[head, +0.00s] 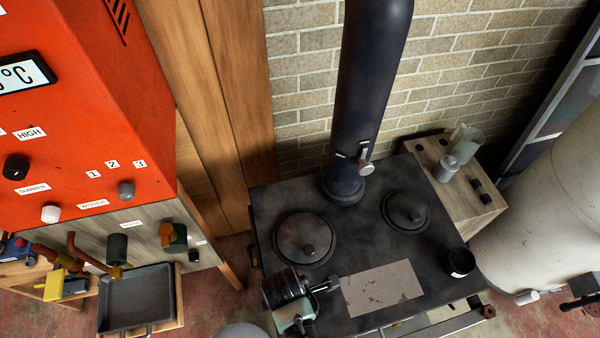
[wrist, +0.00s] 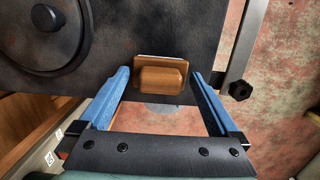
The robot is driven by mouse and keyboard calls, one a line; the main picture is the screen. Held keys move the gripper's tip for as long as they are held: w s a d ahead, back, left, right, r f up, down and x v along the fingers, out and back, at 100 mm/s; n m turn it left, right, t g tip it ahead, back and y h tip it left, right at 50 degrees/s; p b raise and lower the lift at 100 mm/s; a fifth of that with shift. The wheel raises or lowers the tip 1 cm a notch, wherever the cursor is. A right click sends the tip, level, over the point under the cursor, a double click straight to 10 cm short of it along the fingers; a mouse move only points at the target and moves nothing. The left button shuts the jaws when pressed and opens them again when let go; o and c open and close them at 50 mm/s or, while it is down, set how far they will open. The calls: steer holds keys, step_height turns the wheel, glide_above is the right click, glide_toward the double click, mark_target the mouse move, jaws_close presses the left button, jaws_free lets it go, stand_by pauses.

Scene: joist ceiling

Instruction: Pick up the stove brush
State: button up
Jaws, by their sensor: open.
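The stove brush (wrist: 162,80) is a brown wooden block with a rounded raised grip, near the edge of the black stove top (wrist: 110,85) in the wrist view. My gripper (wrist: 161,74) is open, its two blue fingers reaching toward the brush. In the picture the brush lies between the fingertips, with a narrow gap on each side. I cannot tell whether the fingers are level with it or above it. In the head view my wrist covers the front left of the stove top (head: 360,229), and I cannot make out the brush or the fingertips there.
Two round lids (head: 306,239) lie on the stove, with a rusty plate (head: 381,288) and a black cup (head: 460,263). The black stovepipe (head: 367,100) rises behind. A red heater cabinet (head: 90,120) and a dark tray (head: 137,298) stand at left, a pale tank (head: 550,210) at right.

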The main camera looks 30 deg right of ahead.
steer(key=c, duration=1.5)
steer(key=shift+r, duration=0.1)
step_height(320, 180, up, 10)
steer(key=shift+f, duration=0.1)
